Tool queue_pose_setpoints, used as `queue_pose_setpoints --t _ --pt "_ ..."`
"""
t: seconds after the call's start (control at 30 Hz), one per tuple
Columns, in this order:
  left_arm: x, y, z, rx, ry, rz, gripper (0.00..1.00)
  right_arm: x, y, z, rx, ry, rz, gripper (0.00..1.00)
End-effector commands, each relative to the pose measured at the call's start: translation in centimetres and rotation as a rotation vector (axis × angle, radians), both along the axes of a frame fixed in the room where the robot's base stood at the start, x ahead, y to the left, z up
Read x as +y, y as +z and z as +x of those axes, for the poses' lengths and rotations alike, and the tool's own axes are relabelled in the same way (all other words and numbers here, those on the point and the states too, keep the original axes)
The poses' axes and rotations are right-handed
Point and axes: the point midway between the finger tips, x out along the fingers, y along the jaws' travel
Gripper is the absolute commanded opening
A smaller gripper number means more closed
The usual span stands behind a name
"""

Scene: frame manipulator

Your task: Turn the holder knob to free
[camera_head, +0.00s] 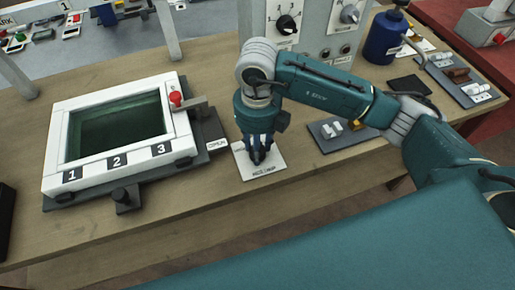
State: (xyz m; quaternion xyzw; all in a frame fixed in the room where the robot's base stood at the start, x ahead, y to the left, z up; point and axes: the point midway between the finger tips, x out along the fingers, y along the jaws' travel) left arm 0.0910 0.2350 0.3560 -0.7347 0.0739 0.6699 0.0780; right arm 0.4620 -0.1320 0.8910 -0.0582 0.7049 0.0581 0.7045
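My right gripper (258,156) points straight down at a small white plate (266,173) with a dark printed label too small to read. Its dark fingers are at the plate's middle and hide what is between them, so I cannot see a knob there or tell whether they grip one. Left of it lies a white frame (58,161) numbered 1, 2, 3 with a dark green window. A black block-like part (125,198) juts from the frame's front. My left gripper is out of view.
A grey panel with dials (288,25) stands behind my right arm. A blue bottle (383,42) and trays of small parts (462,82) are at the right. Bare wooden table (185,215) lies in front of the frame and plate.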

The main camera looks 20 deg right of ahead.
Motion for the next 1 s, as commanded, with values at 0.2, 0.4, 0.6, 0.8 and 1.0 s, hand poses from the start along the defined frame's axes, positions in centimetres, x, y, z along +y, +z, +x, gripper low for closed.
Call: queue_pose_setpoints --t 0.2,0.4,0.6,0.8,1.0 --pt "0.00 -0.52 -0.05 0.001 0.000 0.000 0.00 -0.06 0.07 0.14 -0.004 -0.097 0.000 0.08" --pt "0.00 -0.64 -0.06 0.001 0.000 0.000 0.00 -0.07 0.12 0.13 -0.003 -0.138 -0.001 0.08" --pt "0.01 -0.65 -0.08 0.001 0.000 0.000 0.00 -0.07 0.15 0.13 -0.003 -0.150 -0.001 0.08" --pt "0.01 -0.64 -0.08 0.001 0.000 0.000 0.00 -0.07 0.16 0.14 -0.004 -0.150 0.000 0.08" --pt "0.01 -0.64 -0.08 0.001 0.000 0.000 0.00 -0.06 0.12 0.12 -0.003 -0.148 -0.001 0.53"
